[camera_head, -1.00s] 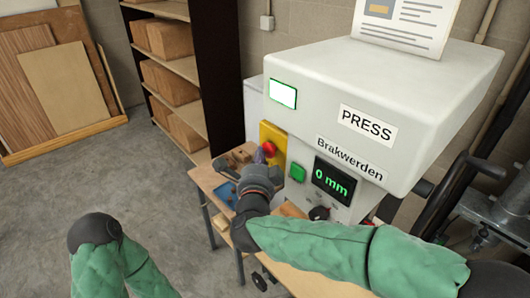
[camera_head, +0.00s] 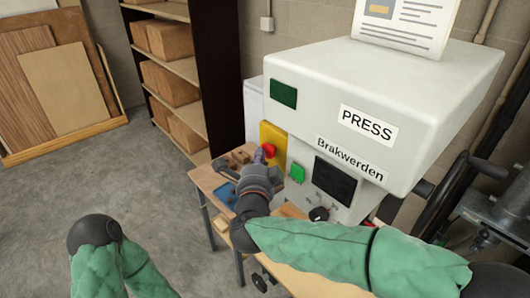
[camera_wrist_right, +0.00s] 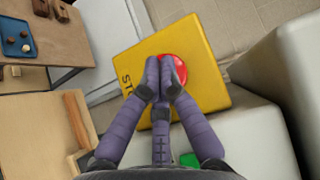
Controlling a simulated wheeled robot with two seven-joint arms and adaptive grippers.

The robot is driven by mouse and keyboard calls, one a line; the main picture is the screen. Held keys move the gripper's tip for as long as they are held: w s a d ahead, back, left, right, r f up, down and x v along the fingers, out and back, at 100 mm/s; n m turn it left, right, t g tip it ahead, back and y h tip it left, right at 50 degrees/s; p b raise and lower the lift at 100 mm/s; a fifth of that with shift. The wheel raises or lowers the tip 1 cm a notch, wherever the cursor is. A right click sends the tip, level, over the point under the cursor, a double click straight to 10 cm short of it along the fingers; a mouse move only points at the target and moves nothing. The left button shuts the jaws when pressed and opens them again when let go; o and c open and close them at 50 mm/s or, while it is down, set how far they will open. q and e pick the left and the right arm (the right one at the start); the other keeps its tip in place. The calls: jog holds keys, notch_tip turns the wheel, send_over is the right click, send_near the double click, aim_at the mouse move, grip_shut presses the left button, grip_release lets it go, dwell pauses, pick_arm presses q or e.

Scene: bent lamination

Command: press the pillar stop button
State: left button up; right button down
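The red stop button (camera_head: 269,149) sits on a yellow box (camera_head: 272,131) on the left side of the press pillar. In the right wrist view the red button (camera_wrist_right: 180,69) shows on the yellow box (camera_wrist_right: 207,92), partly hidden behind the fingers. My right gripper (camera_head: 261,156) is at the button; its purple fingertips (camera_wrist_right: 161,76) are drawn together over the button's near edge and appear to touch it. I see nothing held between them. My left gripper is out of view; only part of my left arm shows.
The press (camera_head: 400,75) has a dark display (camera_head: 334,179) and a dark green panel (camera_head: 283,93). A green button (camera_head: 297,173) sits right of the yellow box. A wooden bench with a blue tray (camera_wrist_right: 17,37) stands close by. Shelves (camera_head: 180,67) stand behind; the floor at left is clear.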

jog(key=shift+s+a, duration=0.4)
jog(key=shift+a, duration=0.1)
jog(key=shift+s+a, duration=0.75)
jog(key=shift+a, duration=0.3)
jog(key=shift+s+a, duration=0.7)
jog(key=shift+a, duration=0.3)
